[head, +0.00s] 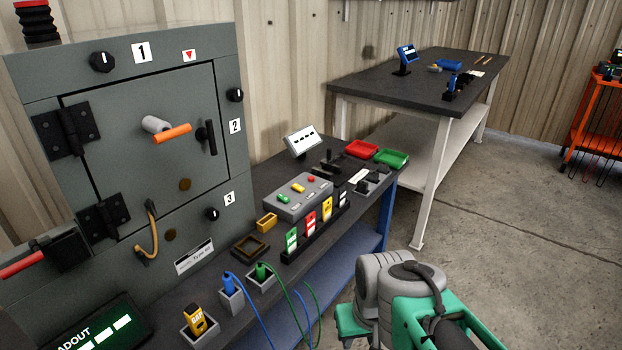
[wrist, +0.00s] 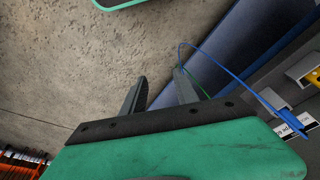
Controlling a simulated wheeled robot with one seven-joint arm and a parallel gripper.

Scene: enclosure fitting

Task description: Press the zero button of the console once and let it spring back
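The console (head: 297,207) is a grey sloped box on the long dark bench in the head view. Its top carries a green button (head: 283,198), a yellow button (head: 298,188) and a red button (head: 311,179). Their markings are too small to read, so I cannot tell which is the zero button. My gripper (wrist: 158,88) shows in the wrist view as two dark fingers held apart, with nothing between them. It is over the floor in front of the bench, apart from the console. The console is not recognisable in the wrist view.
Coloured cards in a black rack (head: 316,229) stand in front of the console. Blue (head: 230,285) and green (head: 262,271) plugs with cables sit nearer. A grey cabinet (head: 190,90) rises at left; red (head: 361,149) and green (head: 391,158) trays lie beyond. The floor (head: 520,220) at right is clear.

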